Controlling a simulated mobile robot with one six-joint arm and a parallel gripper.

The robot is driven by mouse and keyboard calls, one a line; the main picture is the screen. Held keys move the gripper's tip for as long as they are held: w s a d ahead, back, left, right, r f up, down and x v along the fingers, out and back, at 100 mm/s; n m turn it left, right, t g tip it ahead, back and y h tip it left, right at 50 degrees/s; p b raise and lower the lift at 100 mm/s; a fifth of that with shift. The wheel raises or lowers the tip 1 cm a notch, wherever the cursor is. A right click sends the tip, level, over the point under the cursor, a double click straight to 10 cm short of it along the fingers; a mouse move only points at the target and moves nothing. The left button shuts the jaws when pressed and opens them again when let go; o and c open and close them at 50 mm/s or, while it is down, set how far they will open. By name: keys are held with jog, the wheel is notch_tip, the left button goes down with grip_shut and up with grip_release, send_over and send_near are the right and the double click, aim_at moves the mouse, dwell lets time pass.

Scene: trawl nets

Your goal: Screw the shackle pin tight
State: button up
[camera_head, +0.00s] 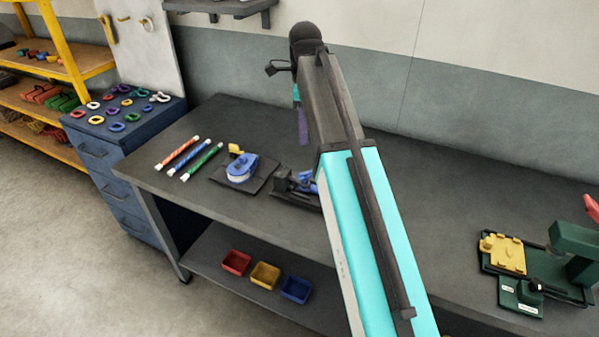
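A black fixture (283,181) stands on the workbench, partly hidden behind my arm. A blue part shows at its right side, too covered for me to tell whether it is the shackle or its pin. Left of it, a blue rounded piece (241,166) with a pale disc sits on a dark plate, with a small yellow piece behind it. My arm crosses the middle of the view and hides the bench behind it. Small teal and purple parts show beside the arm above the fixture. I cannot make out my gripper's fingers.
Orange, blue and green marker-like sticks (189,159) lie at the bench's left. A green device (574,243) and a yellow block (504,252) stand at the right. Red, yellow and blue bins (265,275) sit on the lower shelf. A blue drawer cabinet (110,165) holds coloured rings.

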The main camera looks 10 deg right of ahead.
aim_at(305, 176)
jog(key=n+b, duration=0.1)
jog(key=n, duration=0.1)
jog(key=a+n+b, duration=0.1)
jog(key=f+n+b, duration=0.1)
jog(key=n, duration=0.1)
jog(key=shift+a+n+b, duration=0.3)
jog(key=shift+b, duration=0.05)
jog(key=shift+f, duration=0.1)
jog(key=shift+f+p, duration=1.45)
jog(key=shift+f, duration=5.3)
